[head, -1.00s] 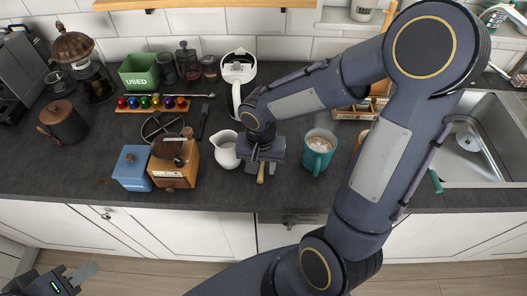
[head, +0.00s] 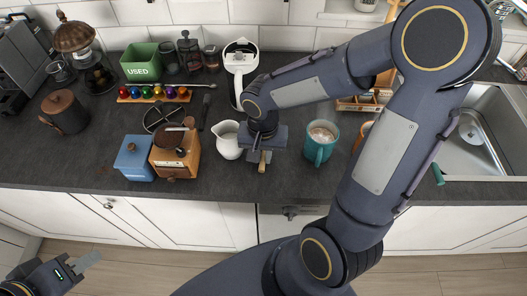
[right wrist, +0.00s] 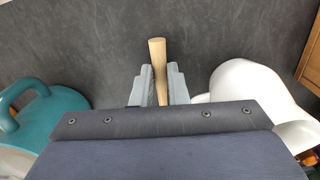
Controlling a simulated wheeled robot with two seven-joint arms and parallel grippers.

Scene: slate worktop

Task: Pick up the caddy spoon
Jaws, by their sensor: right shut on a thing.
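My right gripper (head: 261,154) is over the worktop between the white pitcher and the teal mug. It is shut on a pale wooden handle (head: 263,163), taken to be that of the caddy spoon. In the right wrist view the handle (right wrist: 157,52) stands between the two grey fingers of the gripper (right wrist: 161,72) and sticks out past their tips. The rest of the spoon is hidden by the gripper, and I cannot tell whether it touches the worktop. My left gripper (head: 84,262) is at the bottom left, away from the worktop; its jaw opening is unclear.
The white pitcher (head: 228,143) is close on the left and the teal mug (head: 319,150) on the right. A wooden grinder (head: 175,155) and blue canister (head: 134,160) stand further left. A white kettle (head: 239,62) stands behind. The worktop's front edge is near.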

